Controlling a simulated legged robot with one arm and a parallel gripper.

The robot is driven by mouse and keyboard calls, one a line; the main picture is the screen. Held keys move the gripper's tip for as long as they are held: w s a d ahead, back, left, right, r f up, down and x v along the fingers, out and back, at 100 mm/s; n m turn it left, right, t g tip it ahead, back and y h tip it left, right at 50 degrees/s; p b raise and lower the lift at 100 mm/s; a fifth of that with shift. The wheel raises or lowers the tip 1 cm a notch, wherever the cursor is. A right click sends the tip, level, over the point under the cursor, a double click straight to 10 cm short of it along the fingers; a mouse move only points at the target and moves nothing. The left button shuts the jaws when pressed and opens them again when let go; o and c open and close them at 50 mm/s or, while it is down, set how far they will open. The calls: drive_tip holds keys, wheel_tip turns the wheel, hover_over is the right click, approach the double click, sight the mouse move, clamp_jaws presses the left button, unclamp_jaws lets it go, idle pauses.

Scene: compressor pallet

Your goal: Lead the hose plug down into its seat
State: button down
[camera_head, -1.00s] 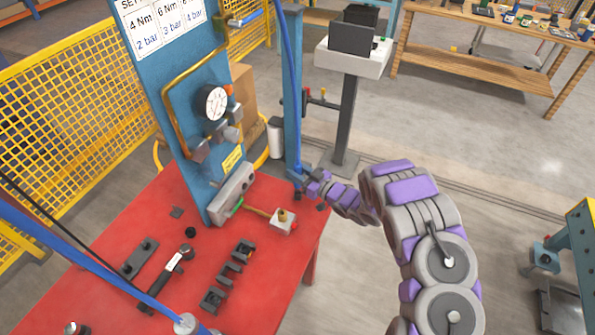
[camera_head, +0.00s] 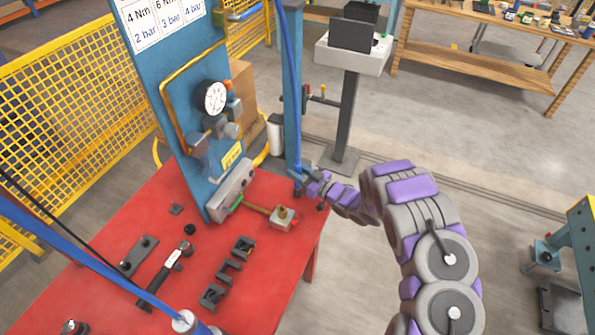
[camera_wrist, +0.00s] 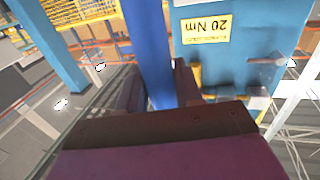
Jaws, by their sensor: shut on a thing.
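The blue hose (camera_head: 287,60) comes down from the top of the head view, in front of a blue post, to my gripper (camera_head: 303,180). My gripper is shut on the hose, beyond the red table's far right corner. In the wrist view the hose (camera_wrist: 149,50) runs between the two dark fingers (camera_wrist: 155,88). The plug at its lower end is too small or hidden to make out. A small grey block with a brass fitting (camera_head: 283,213), which looks like the seat, lies on the table, below and left of my gripper and apart from it.
The red table (camera_head: 270,285) carries black clamp blocks (camera_head: 228,270) and a dark hand tool (camera_head: 166,268). A blue panel with a gauge (camera_head: 212,97) stands at its back. A monitor stand (camera_head: 347,110) is behind my gripper.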

drive_tip(key=shift+f, duration=0.3)
drive_tip(key=c, duration=0.7)
unclamp_jaws()
drive_tip(key=shift+o, duration=0.2)
drive_tip(key=v, duration=1.7)
drive_tip(key=shift+d+p, duration=0.25)
drive_tip(key=shift+p, duration=0.2)
